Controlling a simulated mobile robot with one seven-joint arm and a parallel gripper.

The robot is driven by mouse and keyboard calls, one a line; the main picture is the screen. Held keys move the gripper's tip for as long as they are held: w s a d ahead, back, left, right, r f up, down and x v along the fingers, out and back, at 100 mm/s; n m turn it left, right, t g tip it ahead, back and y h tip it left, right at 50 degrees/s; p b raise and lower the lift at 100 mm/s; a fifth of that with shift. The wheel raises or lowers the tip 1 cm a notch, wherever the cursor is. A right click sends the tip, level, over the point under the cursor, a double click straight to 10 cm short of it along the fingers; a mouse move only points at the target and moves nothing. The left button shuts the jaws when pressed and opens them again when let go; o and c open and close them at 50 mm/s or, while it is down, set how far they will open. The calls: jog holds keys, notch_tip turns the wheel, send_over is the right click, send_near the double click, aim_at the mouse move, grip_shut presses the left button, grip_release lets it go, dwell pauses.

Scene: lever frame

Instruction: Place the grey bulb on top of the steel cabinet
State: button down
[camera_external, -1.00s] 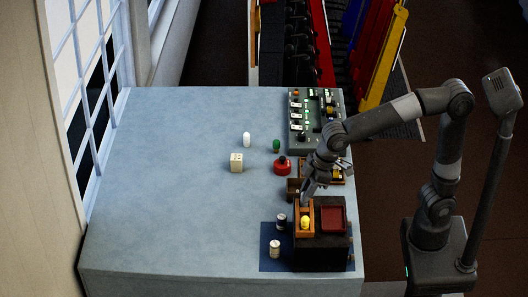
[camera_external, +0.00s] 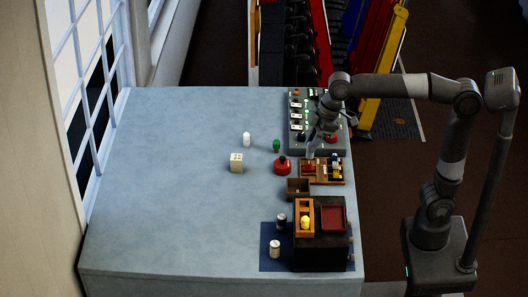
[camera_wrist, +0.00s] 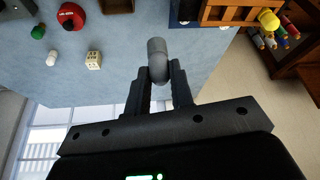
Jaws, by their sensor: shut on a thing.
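The grey bulb (camera_wrist: 157,48) is pinched between the fingertips of my gripper (camera_wrist: 160,78) in the wrist view, with one rounded end toward the palm. In the external view my gripper (camera_external: 310,153) is above the right side of the table, near a wooden tray; the bulb is too small to make out there. A dark box-shaped cabinet (camera_external: 323,256) stands at the near right on a blue mat, apart from my gripper. It may be the steel cabinet; its material is hard to tell.
A grey switch panel (camera_external: 317,148) lies at the far right. A wooden tray (camera_external: 342,180), an open brown box (camera_external: 292,195), a red round object (camera_external: 282,167), a green piece (camera_external: 276,145) and a cream cube (camera_external: 236,162) are nearby. The left table is clear.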

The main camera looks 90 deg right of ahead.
jog(key=w+d+f, duration=0.6)
jog(key=w+d, duration=0.1)
jog(key=w, duration=0.4)
jog(key=w+d+f, duration=0.6)
jog(key=w+d, duration=0.2)
jog(key=w, duration=0.3)
jog(key=shift+w+a+f, duration=1.05)
jog(key=shift+a+f, duration=0.55)
jog(key=shift+f, duration=0.2)
jog(key=shift+w+a+f, duration=1.1)
jog(key=shift+a+f, duration=0.55)
jog(key=shift+f, duration=0.1)
jog(key=shift+w+a+f, duration=1.05)
jog(key=shift+a+f, duration=0.55)
jog(key=shift+f, duration=0.2)
jog(key=shift+f, duration=0.1)
jog(key=c, duration=1.3)
grip_release()
jog(key=shift+o, duration=0.2)
